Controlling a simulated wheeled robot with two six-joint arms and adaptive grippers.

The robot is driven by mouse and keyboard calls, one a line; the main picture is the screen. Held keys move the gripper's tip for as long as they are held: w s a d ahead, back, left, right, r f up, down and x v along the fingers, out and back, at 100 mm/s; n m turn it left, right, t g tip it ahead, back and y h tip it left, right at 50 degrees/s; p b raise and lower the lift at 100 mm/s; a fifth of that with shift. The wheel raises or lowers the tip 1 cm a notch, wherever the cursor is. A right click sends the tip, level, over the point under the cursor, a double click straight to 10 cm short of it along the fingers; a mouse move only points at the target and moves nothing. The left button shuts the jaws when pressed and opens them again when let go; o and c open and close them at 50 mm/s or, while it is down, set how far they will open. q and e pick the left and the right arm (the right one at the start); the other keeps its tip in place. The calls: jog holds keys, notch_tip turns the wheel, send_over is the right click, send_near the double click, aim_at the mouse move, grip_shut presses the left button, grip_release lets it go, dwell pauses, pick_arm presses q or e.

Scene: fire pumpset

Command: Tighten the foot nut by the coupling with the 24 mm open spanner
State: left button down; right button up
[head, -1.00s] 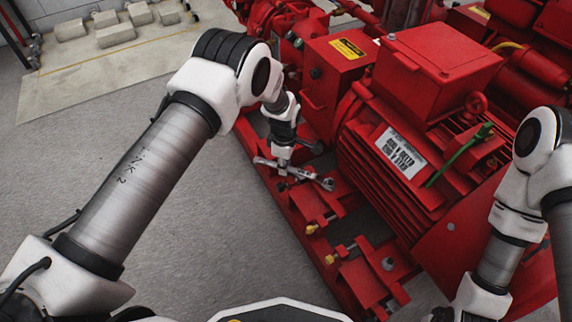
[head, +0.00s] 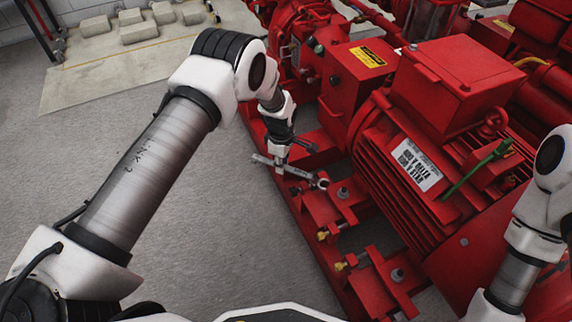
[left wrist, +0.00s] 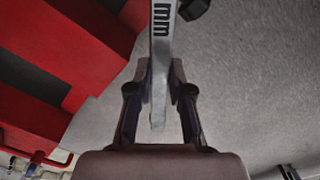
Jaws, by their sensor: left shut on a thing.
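My left gripper (head: 279,163) is shut on the handle of the grey steel spanner (head: 304,175), above the red base frame beside the motor. In the left wrist view the spanner (left wrist: 160,70) stands between the two fingers, with part of a size marking showing. The spanner's far end points right, just left of the foot nut (head: 343,192) at the coupling end of the motor; a small gap seems to part them. I cannot tell their height difference. Another foot nut (head: 397,275) shows nearer to me. My right gripper is out of view.
The finned red motor (head: 420,170) stands right of the spanner, with a green cable on it. Brass-tipped adjusting bolts (head: 322,236) stick out beside the feet. Grey floor (head: 215,225) is clear at the left. Pale blocks (head: 138,32) lie far back.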

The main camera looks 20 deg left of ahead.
aim_at(299, 174)
pick_arm(q)
jog(key=shift+s+d+r+p, duration=0.2)
jog(key=shift+s+d+p, duration=0.3)
jog(key=shift+p, duration=0.1)
jog(key=shift+s+d+f+n, duration=0.15)
jog(key=shift+s+d+n, duration=0.1)
jog(key=shift+n, duration=0.15)
jog(key=shift+d, duration=2.2)
jog(key=shift+w, duration=0.1)
dwell(0.4)
